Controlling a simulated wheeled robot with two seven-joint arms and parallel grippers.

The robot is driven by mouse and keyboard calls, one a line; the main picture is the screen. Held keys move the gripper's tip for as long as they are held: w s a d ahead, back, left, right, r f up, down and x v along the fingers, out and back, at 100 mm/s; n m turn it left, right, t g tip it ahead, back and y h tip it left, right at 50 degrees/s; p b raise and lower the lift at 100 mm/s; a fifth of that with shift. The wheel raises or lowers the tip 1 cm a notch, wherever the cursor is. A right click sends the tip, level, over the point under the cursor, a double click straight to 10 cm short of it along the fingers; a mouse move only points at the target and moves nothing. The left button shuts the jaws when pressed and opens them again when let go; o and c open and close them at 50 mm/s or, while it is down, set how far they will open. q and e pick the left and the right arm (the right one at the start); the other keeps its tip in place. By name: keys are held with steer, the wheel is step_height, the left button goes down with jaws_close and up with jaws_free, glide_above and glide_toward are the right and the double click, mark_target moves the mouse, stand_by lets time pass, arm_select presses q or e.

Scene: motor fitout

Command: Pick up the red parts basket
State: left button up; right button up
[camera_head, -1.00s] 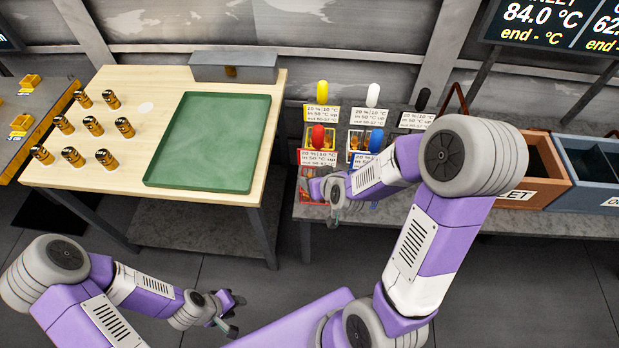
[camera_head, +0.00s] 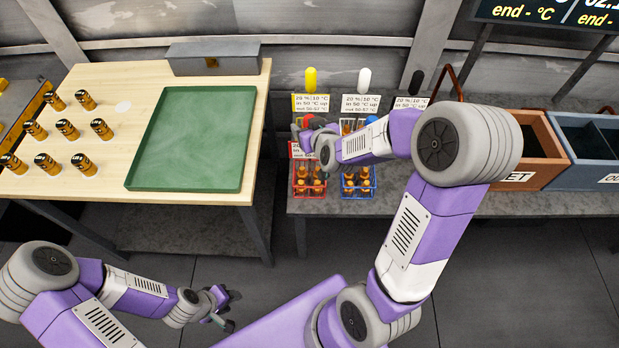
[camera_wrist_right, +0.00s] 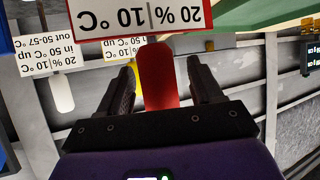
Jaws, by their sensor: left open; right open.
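The red parts basket (camera_head: 309,184) stands on the grey bench and holds several orange-capped parts. Its label card (camera_head: 295,150) is partly hidden by my right gripper (camera_head: 306,128). In the right wrist view, the red handle (camera_wrist_right: 161,80) stands between the two open fingers of my right gripper (camera_wrist_right: 163,85), under its red-edged card (camera_wrist_right: 140,18). I cannot tell whether the fingers touch the handle. My left gripper (camera_head: 228,305) is open and empty, low over the floor at the lower left.
A blue basket (camera_head: 357,183) stands close to the right of the red one. Yellow-handled (camera_head: 311,80) and white-handled (camera_head: 364,82) baskets stand behind. Brown (camera_head: 530,160) and blue-grey (camera_head: 590,150) bins are further right. A table with a green tray (camera_head: 195,188) is at the left.

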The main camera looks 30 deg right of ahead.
steer(key=shift+w+d+f, duration=0.1)
steer(key=shift+w+f, duration=0.2)
steer(key=shift+w, duration=0.15)
jaws_close()
stand_by(1.1)
steer(key=shift+r, duration=0.2)
